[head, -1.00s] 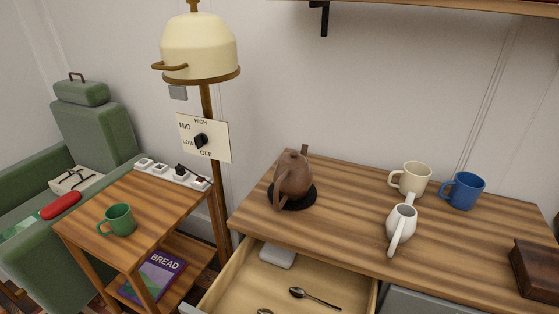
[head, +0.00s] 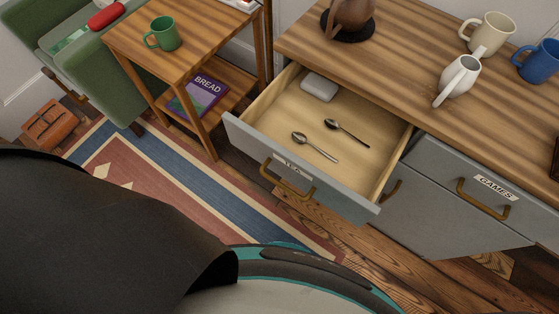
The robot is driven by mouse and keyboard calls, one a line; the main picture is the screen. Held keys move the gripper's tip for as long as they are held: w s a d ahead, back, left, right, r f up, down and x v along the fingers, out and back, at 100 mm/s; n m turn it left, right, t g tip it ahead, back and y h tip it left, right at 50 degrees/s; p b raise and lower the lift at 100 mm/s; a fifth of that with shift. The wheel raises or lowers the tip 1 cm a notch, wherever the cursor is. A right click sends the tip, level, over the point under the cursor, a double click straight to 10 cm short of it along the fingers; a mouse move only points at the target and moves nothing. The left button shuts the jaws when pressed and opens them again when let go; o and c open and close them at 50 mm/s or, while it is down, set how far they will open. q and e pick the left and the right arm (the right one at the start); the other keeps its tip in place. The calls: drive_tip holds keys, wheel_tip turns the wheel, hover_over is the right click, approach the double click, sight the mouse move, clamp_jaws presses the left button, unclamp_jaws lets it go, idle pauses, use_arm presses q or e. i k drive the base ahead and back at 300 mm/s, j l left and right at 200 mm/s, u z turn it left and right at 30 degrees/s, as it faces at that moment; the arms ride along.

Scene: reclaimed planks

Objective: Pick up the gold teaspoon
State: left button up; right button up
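Two small spoons lie apart in the open drawer (head: 372,178) of the wooden-topped cabinet. The nearer spoon (head: 315,147) looks pale, with its bowl to the left and its handle pointing right and toward me. The farther spoon (head: 346,132) looks darker and lies at a similar slant. Neither spoon shows a clear gold colour at this size, so I cannot tell which is the gold teaspoon. Neither of my grippers is in view.
A white box (head: 319,87) sits at the drawer's back. A brown teapot (head: 352,14), white pitcher (head: 460,76), cream mug (head: 487,33) and blue mug (head: 540,62) stand on the cabinet. A side table (head: 195,47) with a green mug (head: 163,33) stands left. The GAMES drawer (head: 470,185) is shut.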

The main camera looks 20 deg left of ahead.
sight(299, 137)
drive_tip(key=u, duration=1.25)
drive_tip(key=l+z, duration=0.15)
drive_tip(key=z, duration=0.7)
drive_tip(key=k+j, duration=0.2)
drive_tip(key=k, duration=0.15)
drive_tip(key=k+j+u, duration=0.15)
drive_tip(key=k, duration=0.2)
